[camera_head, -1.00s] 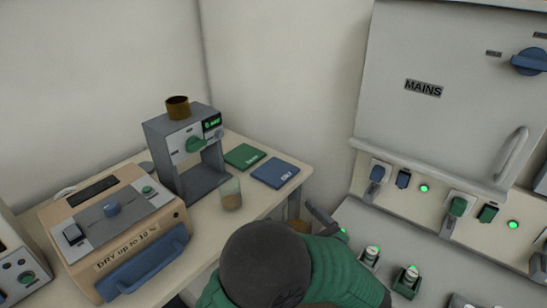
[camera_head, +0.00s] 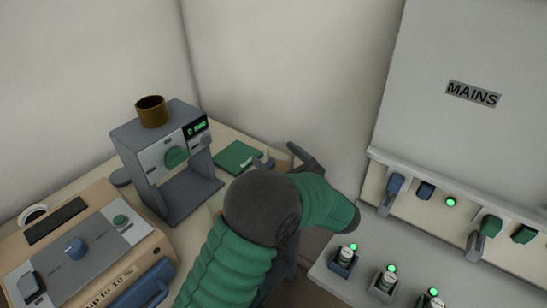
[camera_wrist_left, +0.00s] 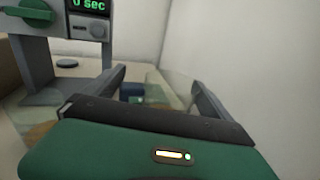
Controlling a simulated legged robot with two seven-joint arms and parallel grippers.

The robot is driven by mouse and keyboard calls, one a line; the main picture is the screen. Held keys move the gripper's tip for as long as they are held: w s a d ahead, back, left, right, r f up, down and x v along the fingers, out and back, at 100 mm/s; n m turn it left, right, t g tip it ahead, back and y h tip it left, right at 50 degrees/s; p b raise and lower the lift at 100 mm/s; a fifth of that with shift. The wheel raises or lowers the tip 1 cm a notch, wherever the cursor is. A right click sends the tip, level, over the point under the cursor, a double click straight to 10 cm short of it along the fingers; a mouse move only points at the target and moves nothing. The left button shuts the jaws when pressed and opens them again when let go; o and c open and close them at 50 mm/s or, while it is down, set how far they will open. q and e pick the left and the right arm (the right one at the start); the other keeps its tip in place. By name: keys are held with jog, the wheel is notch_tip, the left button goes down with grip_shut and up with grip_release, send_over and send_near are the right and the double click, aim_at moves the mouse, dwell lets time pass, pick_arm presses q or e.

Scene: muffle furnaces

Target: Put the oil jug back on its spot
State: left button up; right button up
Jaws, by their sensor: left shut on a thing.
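My left gripper (camera_head: 280,155) is over the back of the bench by the wall, with its fingers beyond the dark wrist. In the left wrist view it is shut on a clear, see-through vessel (camera_wrist_left: 168,88), which I take for the oil jug. Its outline is faint, and I cannot tell its fill or height above the bench. A green mat (camera_head: 236,157) lies just left of the fingers. A small blue patch (camera_wrist_left: 130,92) shows beyond the fingers in the left wrist view; the blue mat is hidden in the head view. My right gripper is not in view.
A grey machine (camera_head: 168,160) with a green display and a brown cup (camera_head: 151,111) on top stands left of my arm. A tan appliance (camera_head: 85,250) is nearer. The wall is close on the right, then a switch panel (camera_head: 450,205) with a MAINS cover.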

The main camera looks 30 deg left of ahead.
aim_at(271, 152)
pick_arm(q)
jog(key=x, duration=0.4)
jog(key=f+x, duration=0.1)
jog(key=x, duration=0.1)
jog(key=shift+w+a, duration=0.1)
jog(key=shift+w, duration=0.05)
jog(key=f, duration=0.3)
jog(key=shift+w+d+f, duration=0.15)
jog(key=shift+d+f, duration=0.1)
jog(key=shift+f, duration=0.05)
jog(key=shift+d+r, duration=0.15)
jog(key=shift+d, duration=0.2)
jog(key=o, duration=1.7)
jog(key=shift+d, duration=0.2)
jog(key=shift+a, duration=0.45)
jog(key=v, duration=1.2)
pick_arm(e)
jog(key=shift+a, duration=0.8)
